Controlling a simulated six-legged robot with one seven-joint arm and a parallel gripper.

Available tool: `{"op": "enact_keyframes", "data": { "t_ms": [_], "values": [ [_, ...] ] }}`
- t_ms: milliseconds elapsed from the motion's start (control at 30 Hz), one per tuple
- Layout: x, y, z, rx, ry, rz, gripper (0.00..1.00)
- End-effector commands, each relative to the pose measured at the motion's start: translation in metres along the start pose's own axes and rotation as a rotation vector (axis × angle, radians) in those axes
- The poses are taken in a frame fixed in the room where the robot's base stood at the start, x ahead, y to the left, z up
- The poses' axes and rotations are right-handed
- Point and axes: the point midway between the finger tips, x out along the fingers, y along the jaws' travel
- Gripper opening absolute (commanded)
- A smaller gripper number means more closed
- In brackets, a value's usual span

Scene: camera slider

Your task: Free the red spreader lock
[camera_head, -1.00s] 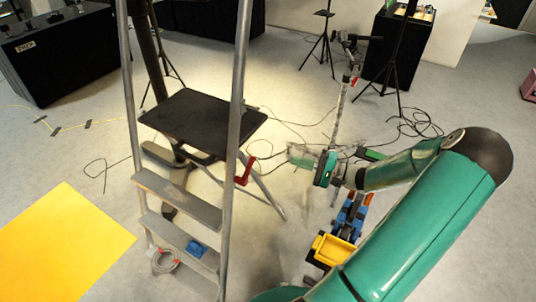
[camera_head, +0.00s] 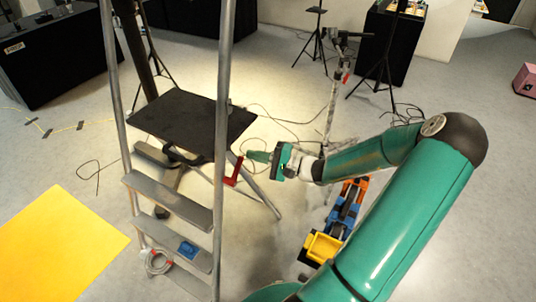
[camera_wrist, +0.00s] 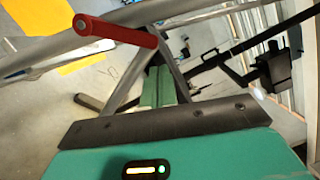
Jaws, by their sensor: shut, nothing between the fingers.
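The red spreader lock (camera_head: 234,171) is a small red lever on the right side of the stepladder (camera_head: 168,190), beside its front right rail. In the wrist view the red lock (camera_wrist: 118,33) runs across the upper left as a red bar with a round end, close ahead of my gripper. My gripper (camera_head: 255,156) is just to the right of the lock in the head view, apart from it. In the wrist view its green fingers (camera_wrist: 160,88) are together and empty. I cannot tell the exact gap between fingertips and lock.
The ladder's dark platform (camera_head: 190,122) is left of my gripper. A blue item (camera_head: 188,249) and a coiled cable (camera_head: 158,262) are on the lower steps. A yellow sheet (camera_head: 55,240) lies on the floor. Tripods stand behind, with cables across the floor.

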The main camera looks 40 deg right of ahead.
Motion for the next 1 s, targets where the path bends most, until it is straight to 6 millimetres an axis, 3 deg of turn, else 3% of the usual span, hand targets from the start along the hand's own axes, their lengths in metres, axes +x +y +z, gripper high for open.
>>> {"op": "enact_keyframes", "data": {
  "t_ms": [167,1000],
  "values": [
    [0.002,-0.001,0.013,0.0,-0.001,0.0,0.0],
    [0.004,-0.005,0.019,-0.066,-0.001,0.017,0.0]
  ]
}}
